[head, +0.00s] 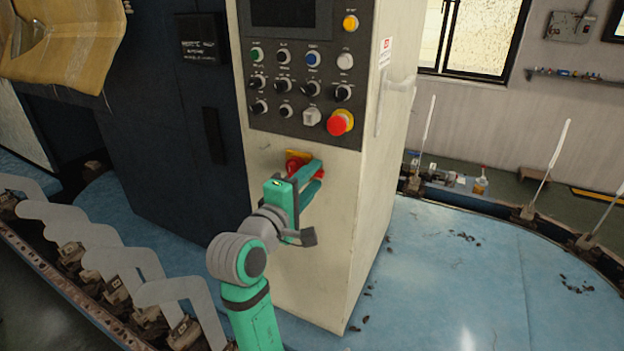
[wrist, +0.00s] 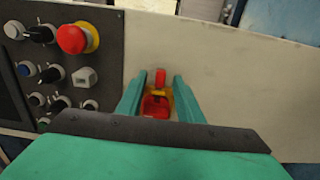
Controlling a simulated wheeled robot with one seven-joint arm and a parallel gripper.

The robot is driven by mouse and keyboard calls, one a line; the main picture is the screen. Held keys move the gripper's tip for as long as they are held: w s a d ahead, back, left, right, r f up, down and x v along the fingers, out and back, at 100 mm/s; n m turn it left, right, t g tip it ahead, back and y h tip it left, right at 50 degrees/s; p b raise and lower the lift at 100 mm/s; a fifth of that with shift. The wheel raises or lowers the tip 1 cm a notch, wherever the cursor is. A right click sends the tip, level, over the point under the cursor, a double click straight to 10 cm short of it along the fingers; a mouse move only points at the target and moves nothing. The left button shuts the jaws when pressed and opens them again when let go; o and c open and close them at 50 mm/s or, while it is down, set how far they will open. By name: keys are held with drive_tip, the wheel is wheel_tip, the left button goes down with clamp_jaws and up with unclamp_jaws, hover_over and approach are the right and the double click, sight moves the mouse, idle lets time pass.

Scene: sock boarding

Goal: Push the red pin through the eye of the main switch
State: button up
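The main switch (head: 294,160) is red on a yellow plate, low on the cream front of the machine cabinet. My gripper (head: 311,177) is in front of it and partly covers it. In the wrist view, the two green fingers of my gripper (wrist: 160,84) stand apart, one on each side of the red switch (wrist: 155,106). A short upright red piece (wrist: 160,77) shows between the fingertips, with gaps on both sides. I cannot tell whether it is the pin or part of the switch. The eye cannot be made out.
The control panel (head: 300,75) with several knobs and a red emergency button (head: 340,122) is just above the switch. Grey sock boards (head: 105,255) stand along the left, and thin upright boards (head: 553,150) stand at the right. The blue deck (head: 450,270) surrounds the cabinet (head: 325,270).

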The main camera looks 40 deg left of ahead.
drive_tip(key=shift+s, duration=0.1)
drive_tip(key=v, duration=1)
drive_tip(key=shift+s, duration=0.3)
drive_tip(key=shift+d, duration=0.15)
drive_tip(key=shift+w, duration=0.1)
